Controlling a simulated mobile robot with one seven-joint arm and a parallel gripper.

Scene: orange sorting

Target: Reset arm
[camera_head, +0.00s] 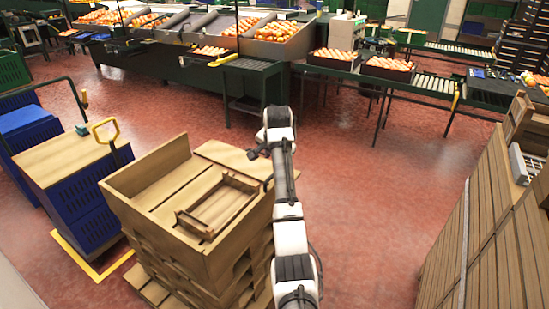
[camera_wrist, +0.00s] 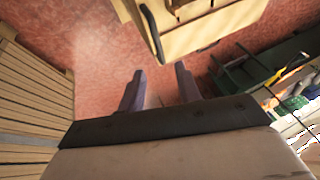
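My arm reaches up the middle of the head view, and its dark end parts show beside the wooden crate stack. In the wrist view my gripper (camera_wrist: 160,84) has its two dark fingers apart, with only red floor between them. Nothing is held. The stacked wooden crates (camera_head: 150,170) stand just left of my arm in the head view, with a small wooden frame (camera_head: 218,205) on top. My arm hides part of the stack's right side. A wooden box edge (camera_wrist: 225,28) shows at the top of the wrist view, apart from the fingers.
A tall slatted wooden stack (camera_head: 490,230) stands at the right. Blue crates with a wooden top (camera_head: 75,165) are at the left. Green conveyor tables with trays of oranges (camera_head: 388,68) run along the back. Red floor (camera_head: 380,190) is clear between my arm and the right stack.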

